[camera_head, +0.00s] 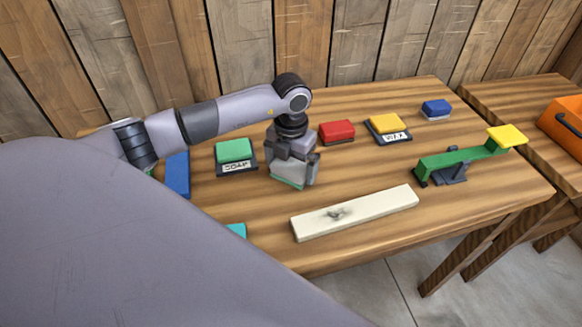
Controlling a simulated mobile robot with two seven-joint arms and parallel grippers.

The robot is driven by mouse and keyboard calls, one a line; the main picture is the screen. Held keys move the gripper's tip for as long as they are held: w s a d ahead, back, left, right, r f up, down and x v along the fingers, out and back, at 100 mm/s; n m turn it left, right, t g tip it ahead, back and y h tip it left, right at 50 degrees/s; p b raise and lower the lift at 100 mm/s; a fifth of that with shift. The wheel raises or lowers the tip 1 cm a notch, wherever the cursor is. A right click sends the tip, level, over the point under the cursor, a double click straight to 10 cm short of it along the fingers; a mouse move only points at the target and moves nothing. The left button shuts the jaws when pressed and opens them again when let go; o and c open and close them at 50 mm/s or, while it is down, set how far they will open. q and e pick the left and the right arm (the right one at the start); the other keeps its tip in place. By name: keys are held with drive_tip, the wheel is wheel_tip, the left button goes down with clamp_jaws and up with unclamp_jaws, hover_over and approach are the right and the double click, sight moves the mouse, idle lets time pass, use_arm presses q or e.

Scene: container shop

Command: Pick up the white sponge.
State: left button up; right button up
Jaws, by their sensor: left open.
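My left gripper (294,172) points down over the middle of the wooden table, with its jaws open. A small block with a pale body and a green lower edge, which looks like the white sponge (286,183), shows at the fingertips. The gripper hides most of it, and I cannot tell whether the fingers touch it. My right gripper is not in view.
The table (460,215) also holds a red block (337,131), a green block on a labelled base (234,150), a yellow block on a labelled base (387,123), a blue block (436,108), a long off-white bar (375,208) and a green balance (455,162).

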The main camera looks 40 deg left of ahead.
sight(291, 164)
use_arm(q)
drive_tip(key=c, duration=0.7)
drive_tip(key=shift+o, duration=0.2)
wheel_tip(291, 164, up, 20)
idle(0.3)
drive_tip(key=shift+o, duration=0.9)
drive_tip(key=shift+c, duration=0.4)
